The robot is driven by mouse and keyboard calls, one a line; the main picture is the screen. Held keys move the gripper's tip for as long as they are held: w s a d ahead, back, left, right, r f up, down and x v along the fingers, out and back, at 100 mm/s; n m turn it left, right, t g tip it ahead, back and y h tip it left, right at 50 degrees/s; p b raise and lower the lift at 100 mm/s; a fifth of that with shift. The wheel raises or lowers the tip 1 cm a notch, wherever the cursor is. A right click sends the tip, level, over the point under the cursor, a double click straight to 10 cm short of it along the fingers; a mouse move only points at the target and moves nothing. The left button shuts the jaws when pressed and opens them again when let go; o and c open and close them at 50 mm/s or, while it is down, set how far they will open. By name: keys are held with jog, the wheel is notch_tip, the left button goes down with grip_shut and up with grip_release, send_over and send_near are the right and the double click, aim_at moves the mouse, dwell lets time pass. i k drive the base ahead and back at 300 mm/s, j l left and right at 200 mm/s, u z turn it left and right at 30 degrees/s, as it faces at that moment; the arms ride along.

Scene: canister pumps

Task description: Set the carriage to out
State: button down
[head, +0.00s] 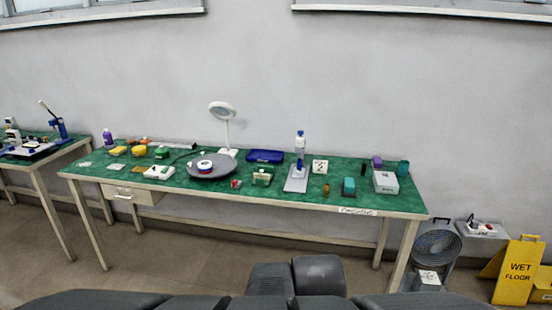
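A green-topped workbench (330,200) stands against the wall in the head view, with several small things on it. No part on it can be surely told as the carriage at this size. A grey plate (296,185) right of the bench's middle has an upright blue-and-white bottle-like piece (300,145) at its back; this may be the pump with the carriage. Its sliding position cannot be told. Dark grey parts of my own body show along the bottom edge, well short of the bench. My gripper is not recognisable in this view.
A round grey turntable (211,168), a white lamp (222,112), a blue case (265,156) and a white box (386,182) stand on the bench. A fan (437,248) and a yellow wet-floor sign (514,271) stand at right. Floor shows before the bench.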

aim_at(296, 174)
jog(key=i+j+z, duration=0.25)
jog(key=i+j, duration=0.35)
jog(key=i, duration=0.3)
jog(key=i+j+z, duration=0.2)
jog(key=i+j, duration=0.55)
jog(key=i, duration=0.1)
